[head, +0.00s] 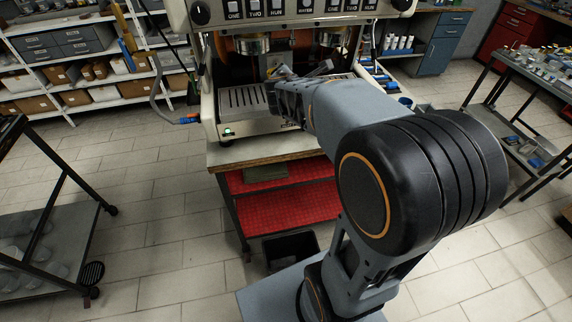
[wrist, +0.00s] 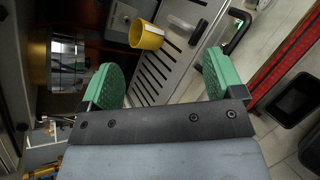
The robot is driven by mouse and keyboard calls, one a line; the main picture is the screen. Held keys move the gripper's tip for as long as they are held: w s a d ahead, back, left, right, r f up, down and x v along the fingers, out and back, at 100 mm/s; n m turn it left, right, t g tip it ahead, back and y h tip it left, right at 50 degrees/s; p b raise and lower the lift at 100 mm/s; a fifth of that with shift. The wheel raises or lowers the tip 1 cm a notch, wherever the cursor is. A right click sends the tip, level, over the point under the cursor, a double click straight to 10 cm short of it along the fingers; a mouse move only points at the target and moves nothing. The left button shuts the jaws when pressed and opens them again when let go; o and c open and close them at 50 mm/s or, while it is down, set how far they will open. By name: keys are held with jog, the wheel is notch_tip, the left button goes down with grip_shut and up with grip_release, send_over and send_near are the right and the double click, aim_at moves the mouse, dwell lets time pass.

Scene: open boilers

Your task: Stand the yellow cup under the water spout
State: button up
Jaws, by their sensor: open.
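The yellow cup (wrist: 152,38) stands on the slotted drip tray (wrist: 152,85) of the boiler machine, its open mouth toward the left of the tilted wrist picture. I cannot make out the cup in the head view. My gripper (wrist: 160,78) is open and empty, its two green fingers apart, with the cup beyond the fingertips and not touching them. In the head view my gripper (head: 290,90) is over the tray's right part, mostly hidden by my arm. I cannot surely pick out the water spout.
Chrome brew heads (head: 252,44) hang over the tray (head: 243,102); one shows close at left in the wrist view (wrist: 68,62). A hose (head: 160,90) hangs left of the machine (head: 216,60). A red-shelved stand (head: 285,200) carries it.

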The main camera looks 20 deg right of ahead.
jog(key=s+a+f+m+g+y, duration=0.3)
jog(key=s+a+m, duration=0.3)
jog(key=s+m, duration=0.4)
jog(key=s+a+f+m+g+y, duration=0.3)
jog(key=s+a+f+m+y, duration=0.1)
jog(key=s+m, duration=0.6)
jog(key=shift+s+a+g, duration=0.4)
jog(key=shift+s+a, duration=0.5)
jog(key=shift+s, duration=0.2)
jog(key=shift+c, duration=0.5)
